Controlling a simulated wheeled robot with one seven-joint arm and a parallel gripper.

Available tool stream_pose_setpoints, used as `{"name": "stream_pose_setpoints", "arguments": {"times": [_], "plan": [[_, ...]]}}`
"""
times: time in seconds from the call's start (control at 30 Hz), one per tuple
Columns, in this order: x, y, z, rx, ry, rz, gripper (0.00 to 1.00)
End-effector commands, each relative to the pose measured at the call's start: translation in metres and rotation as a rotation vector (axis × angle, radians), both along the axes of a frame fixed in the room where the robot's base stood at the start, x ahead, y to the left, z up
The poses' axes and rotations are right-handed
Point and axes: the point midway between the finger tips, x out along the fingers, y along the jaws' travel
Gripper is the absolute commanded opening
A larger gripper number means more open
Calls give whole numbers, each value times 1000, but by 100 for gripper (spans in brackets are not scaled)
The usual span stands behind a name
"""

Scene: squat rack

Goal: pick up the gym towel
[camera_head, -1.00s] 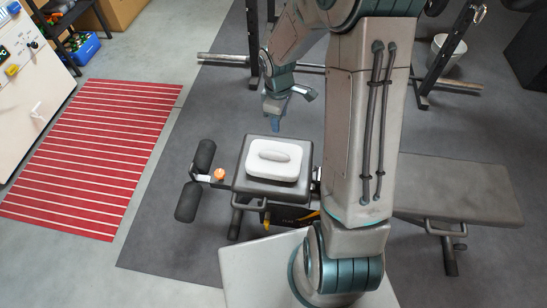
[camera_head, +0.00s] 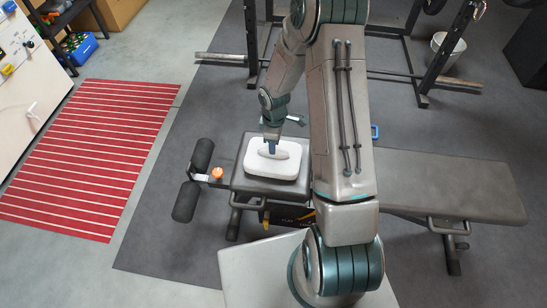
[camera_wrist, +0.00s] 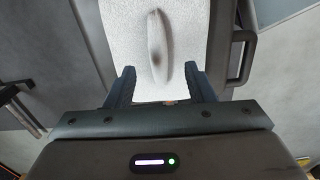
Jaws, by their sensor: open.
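The gym towel (camera_head: 286,166) is a white folded pad with a raised ridge along its middle. My gripper (camera_head: 271,148) points down over the towel's far part, close to the ridge. In the wrist view my gripper (camera_wrist: 160,84) is open, one finger each side of the ridge line, with nothing held. Whether the fingertips touch the towel cannot be told.
The long bench pad (camera_head: 440,185) extends right, behind my arm. Foam rollers (camera_head: 185,202) and an orange knob (camera_head: 217,173) are left of the seat. Rack uprights (camera_head: 251,45) and a barbell (camera_head: 222,58) stand behind.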

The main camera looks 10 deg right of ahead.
Motion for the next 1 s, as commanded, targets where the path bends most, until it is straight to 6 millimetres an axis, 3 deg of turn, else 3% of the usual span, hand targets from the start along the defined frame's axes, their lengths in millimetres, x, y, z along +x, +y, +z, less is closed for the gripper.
{"name": "stream_pose_setpoints", "arguments": {"times": [0.3, 0.63, 0.8, 1.0], "plan": [[3, 1, -42, 0, 2, -1, 49], [4, 1, -48, 1, 0, -1, 49], [4, 1, -48, 0, 0, -1, 2], [4, 1, -47, 0, -1, -1, 0]]}}
